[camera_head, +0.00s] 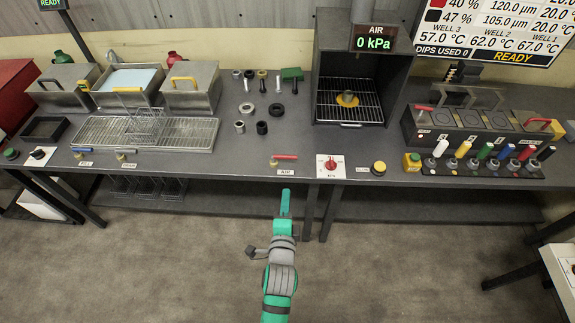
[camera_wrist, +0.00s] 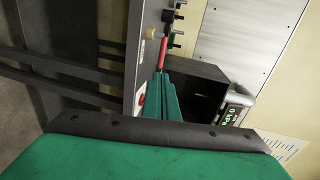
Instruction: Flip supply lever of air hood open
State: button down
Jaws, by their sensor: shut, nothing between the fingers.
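The air hood (camera_head: 322,70) is a dark open-fronted box at the back of the bench, and its display (camera_head: 374,38) reads AIR 0 kPa. A red-handled lever (camera_head: 286,157) lies sideways near the bench's front edge, left of the hood, above a small label. The lever also shows in the wrist view (camera_wrist: 163,50), just beyond my fingertips. My gripper (camera_head: 286,192) is shut and empty, in front of the bench edge and just below the lever in the picture. In the wrist view, my green fingers (camera_wrist: 166,82) point toward the lever; contact cannot be told.
A white plate with a red knob (camera_head: 331,166) sits right of the lever, and a yellow button (camera_head: 379,167) farther right. Several small fittings (camera_head: 262,128) stand behind the lever. A wire rack (camera_head: 180,133) is at left. The floor in front is clear.

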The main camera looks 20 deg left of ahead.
jog(key=shift+w+a+r, duration=0.15)
jog(key=shift+w+a, duration=0.05)
jog(key=shift+w, duration=0.15)
jog(key=shift+w, duration=0.1)
jog(key=x, duration=1.3)
jog(key=shift+w+a, duration=0.15)
jog(key=shift+w, duration=0.2)
